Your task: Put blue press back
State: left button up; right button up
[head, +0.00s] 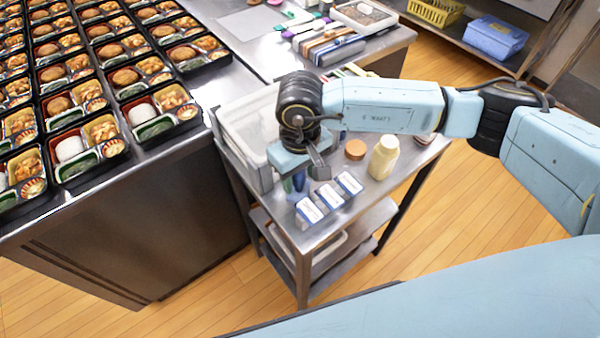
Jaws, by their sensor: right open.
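My right gripper (305,168) hangs over the small steel cart (381,192), pointing down, with its jaws apart. A dark blue item (299,184) stands on the cart just below the gripper; it may be the blue press, but the gripper partly covers it and I cannot tell its full shape. I cannot tell whether the fingers touch it. A greenish item (288,186) is right beside it. My left gripper is out of view.
A cream bottle (383,158) and a round brown lid (355,150) stand right of the gripper. A clear bin (247,137) is on the left. A counter (185,160) full of bento trays (84,180) borders the cart. Wooden floor lies right of the cart.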

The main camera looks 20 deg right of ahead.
notch_tip(320, 180, up, 12)
jog(key=shift+r, duration=0.2)
dwell(0.4)
jog(key=shift+d, duration=0.1)
